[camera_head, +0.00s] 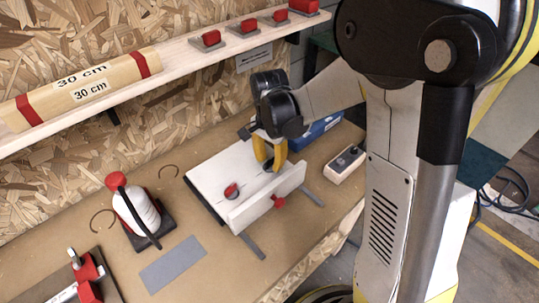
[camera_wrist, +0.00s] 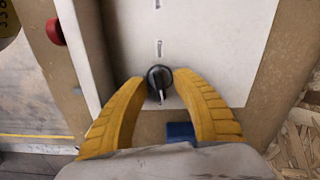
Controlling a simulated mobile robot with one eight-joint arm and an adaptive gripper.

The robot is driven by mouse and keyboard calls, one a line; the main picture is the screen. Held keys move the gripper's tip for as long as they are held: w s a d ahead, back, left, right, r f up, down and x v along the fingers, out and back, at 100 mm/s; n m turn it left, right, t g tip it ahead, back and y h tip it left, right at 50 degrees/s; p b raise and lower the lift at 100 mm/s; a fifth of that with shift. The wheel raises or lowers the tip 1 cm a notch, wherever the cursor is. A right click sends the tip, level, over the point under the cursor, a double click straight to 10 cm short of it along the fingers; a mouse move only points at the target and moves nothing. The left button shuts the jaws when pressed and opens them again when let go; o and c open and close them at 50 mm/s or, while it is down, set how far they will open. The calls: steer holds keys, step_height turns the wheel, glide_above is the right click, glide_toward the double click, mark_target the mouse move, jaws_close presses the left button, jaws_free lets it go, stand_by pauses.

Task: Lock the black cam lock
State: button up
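The black cam lock (camera_wrist: 159,77) is a round black knob with a white pointer line, set in a white panel (camera_wrist: 215,40). In the wrist view it lies between the tips of my gripper (camera_wrist: 160,83). The two yellow fingers are spread, one on each side of the knob; I cannot tell whether either touches it. The pointer runs roughly along the view's vertical. In the head view my gripper (camera_head: 270,155) points down at the white panel (camera_head: 215,180), and a small dark part of the knob (camera_head: 268,166) shows between the fingers.
A red knob (camera_head: 231,190) sits on the panel and another red knob (camera_head: 278,202) on its front edge. A blue box (camera_head: 318,130) is behind my gripper, and a switch box (camera_head: 346,163) stands right. A shelf (camera_head: 175,50) runs above.

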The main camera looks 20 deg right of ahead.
mark_target(270, 160)
step_height(270, 160, up, 12)
stand_by(0.4)
steer(key=shift+f, duration=0.15)
steer(key=s+r+n+t, duration=0.2)
steer(key=s+n+t, duration=0.5)
steer(key=s+n, duration=0.4)
steer(key=shift+s+r+n, duration=0.3)
steer(key=shift+s, duration=1.65)
